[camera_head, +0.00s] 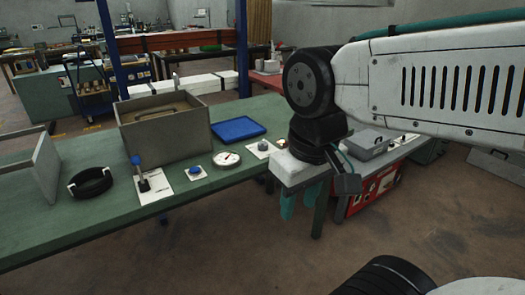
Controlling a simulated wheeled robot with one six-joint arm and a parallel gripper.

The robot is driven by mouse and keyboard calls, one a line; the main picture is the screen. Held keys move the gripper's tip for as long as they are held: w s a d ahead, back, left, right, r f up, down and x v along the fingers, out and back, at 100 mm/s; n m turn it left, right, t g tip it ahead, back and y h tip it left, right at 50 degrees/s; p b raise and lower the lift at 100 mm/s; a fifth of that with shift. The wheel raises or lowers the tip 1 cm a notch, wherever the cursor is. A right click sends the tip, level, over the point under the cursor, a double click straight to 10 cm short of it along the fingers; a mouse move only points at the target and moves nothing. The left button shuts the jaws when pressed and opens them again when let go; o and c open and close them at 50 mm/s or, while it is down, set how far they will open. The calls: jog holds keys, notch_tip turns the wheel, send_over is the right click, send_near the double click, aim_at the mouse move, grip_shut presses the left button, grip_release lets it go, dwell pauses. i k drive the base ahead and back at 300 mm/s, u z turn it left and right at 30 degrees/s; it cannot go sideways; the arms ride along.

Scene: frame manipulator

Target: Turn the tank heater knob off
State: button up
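Several small controls stand on the green bench (110,225). One is a small blue-topped knob on a white plate (194,172). Another is a dark grey-blue knob on a white plate (262,147), just left of my arm. A blue-handled lever or valve on a white plate (150,185) stands further left. I cannot tell which is the tank heater knob, as no label is readable.
A round white gauge (227,160), a blue tray (237,129), an open grey box (165,137) and a black ring in a holder (91,183) are on the bench. A red unit (372,192) stands below a side table at right. The bench front is clear.

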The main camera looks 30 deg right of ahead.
aim_at(264, 146)
jog(key=k, duration=0.6)
jog(key=u, duration=0.45)
jog(key=i, duration=1.8)
jog(key=z, duration=0.6)
